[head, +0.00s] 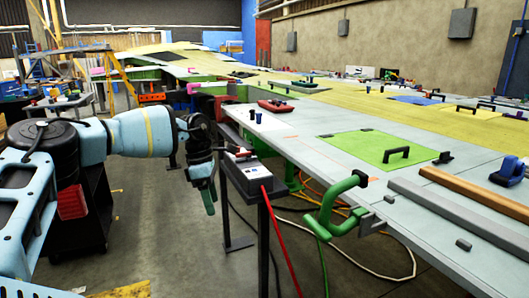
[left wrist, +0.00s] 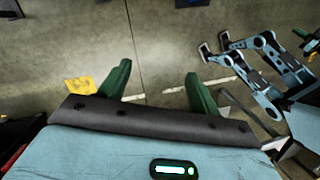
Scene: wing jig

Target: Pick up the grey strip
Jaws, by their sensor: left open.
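The grey strip (head: 453,210) lies on the wing surface (head: 345,152) at the right of the head view, running from near the wing's front edge out toward the lower right. A brown strip (head: 480,193) lies just beyond it, roughly parallel. My left gripper (head: 209,203) hangs pointing down over the floor, left of the small stand and well away from the strip. In the left wrist view its two green fingers (left wrist: 158,72) are spread with only floor between them. The strip does not show in the left wrist view.
A green clamp (head: 335,203) sticks out at the wing's edge. A narrow stand (head: 262,190) with a white-topped box is beside my left gripper. Red, orange and white cables lie below. A green panel with a black handle (head: 395,154) lies behind the strips.

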